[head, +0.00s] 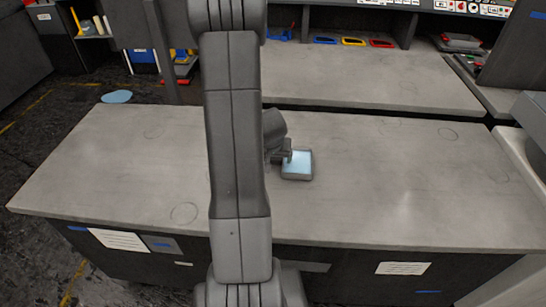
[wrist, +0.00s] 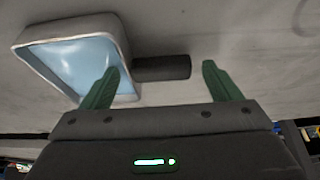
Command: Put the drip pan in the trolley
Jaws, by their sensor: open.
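The drip pan (head: 297,165) is a small square grey pan with a pale blue inside, lying on the grey workbench near its middle. In the wrist view, the pan (wrist: 75,62) is at the upper left, and its short dark handle (wrist: 165,68) points right. My gripper (wrist: 160,66) is open, with green fingers on either side of the handle in the picture; the left finger overlaps the pan's right side. I cannot tell whether they touch. In the head view, my gripper (head: 283,154) is at the pan's left edge, partly hidden. I cannot surely identify the trolley.
The workbench (head: 400,190) is otherwise largely clear, with faint ring marks. A second bench (head: 360,75) stands behind it, with blue, yellow and red trays (head: 353,41) at its back. A pale blue disc (head: 117,97) shows beyond the bench's left back corner. A pale object (head: 525,145) borders the right side.

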